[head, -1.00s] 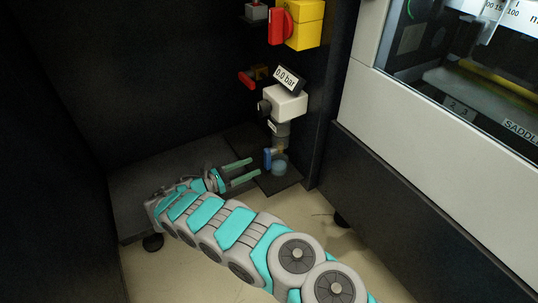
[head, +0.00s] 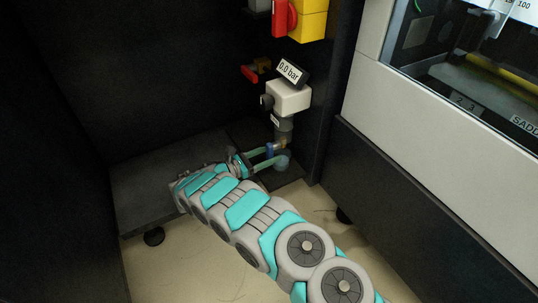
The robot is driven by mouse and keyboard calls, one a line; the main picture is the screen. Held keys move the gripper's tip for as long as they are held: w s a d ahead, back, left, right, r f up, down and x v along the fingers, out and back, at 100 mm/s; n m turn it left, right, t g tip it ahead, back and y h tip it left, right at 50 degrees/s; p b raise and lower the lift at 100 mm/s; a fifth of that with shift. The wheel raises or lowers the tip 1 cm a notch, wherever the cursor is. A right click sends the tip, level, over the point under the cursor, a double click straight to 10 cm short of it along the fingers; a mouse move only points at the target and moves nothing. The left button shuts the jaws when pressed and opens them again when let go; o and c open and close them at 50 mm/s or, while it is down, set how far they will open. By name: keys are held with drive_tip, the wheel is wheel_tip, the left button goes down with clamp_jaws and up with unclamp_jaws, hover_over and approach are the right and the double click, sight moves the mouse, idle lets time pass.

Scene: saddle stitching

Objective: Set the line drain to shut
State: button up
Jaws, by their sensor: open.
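The line drain is a small valve with a blue handle (head: 270,152) low in the corner, below a grey and white filter unit (head: 288,97). A round bluish bowl (head: 282,162) sits just under and beside it. My gripper (head: 269,158) has its two pale green fingers reaching right, apart, one on the upper side and one on the lower side of the blue handle. The fingers partly cover the drain, and I cannot tell whether they touch the handle. The handle appears roughly upright.
A gauge display (head: 291,72) reads 0.0 bar above the filter unit. A red lever (head: 250,74) and a yellow block with a red handle (head: 302,20) are higher up. A dark cabinet wall stands left and the white machine (head: 430,108) right.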

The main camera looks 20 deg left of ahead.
clamp_jaws()
idle(0.3)
idle(1.0)
